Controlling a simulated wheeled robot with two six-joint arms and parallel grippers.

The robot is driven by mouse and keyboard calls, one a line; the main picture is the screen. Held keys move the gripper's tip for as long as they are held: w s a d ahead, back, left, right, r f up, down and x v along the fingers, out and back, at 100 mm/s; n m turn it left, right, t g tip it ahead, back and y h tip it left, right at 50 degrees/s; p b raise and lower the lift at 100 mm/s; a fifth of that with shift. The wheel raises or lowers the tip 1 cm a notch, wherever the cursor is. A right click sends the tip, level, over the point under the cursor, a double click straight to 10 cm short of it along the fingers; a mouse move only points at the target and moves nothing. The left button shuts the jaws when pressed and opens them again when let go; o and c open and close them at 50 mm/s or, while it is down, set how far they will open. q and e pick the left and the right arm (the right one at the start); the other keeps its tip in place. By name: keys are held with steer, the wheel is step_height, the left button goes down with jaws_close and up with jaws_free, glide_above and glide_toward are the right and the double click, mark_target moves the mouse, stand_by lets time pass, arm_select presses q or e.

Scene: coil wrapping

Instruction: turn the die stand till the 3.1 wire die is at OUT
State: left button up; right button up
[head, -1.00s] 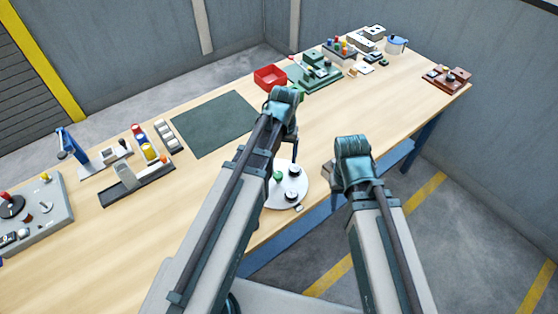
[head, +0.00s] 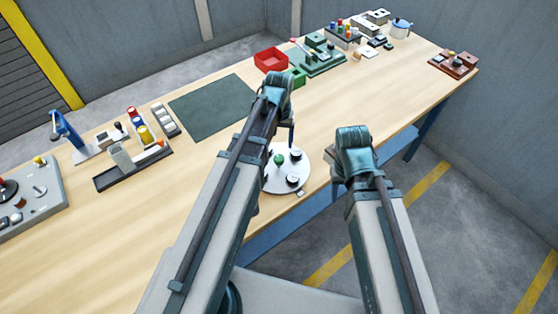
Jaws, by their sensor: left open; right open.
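The die stand (head: 305,170) is a round white disc near the table's front edge. It carries a green knob (head: 279,159) and dark round dies, one at its upper right (head: 296,154) and one lower (head: 293,181). My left arm covers the disc's left part. Markings are too small to read, so I cannot tell which die is 3.1. A small pale tab (head: 301,193) sits at the front rim. My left gripper (head: 291,142) is open above the disc's far side; its fingers are mostly hidden. My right gripper (head: 335,172) is open, right of the disc, beyond the table's front edge.
A dark green mat (head: 212,107) lies behind my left arm. A red bin (head: 270,60) and a green fixture (head: 318,61) stand farther back. Racks (head: 130,170) and a grey panel (head: 30,205) stand at left. The table right of the disc is clear.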

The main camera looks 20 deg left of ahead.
mark_target(279, 157)
arm_select(q)
step_height(279, 157, down, 8)
steer(key=b, duration=0.7)
jaws_close()
stand_by(1.1)
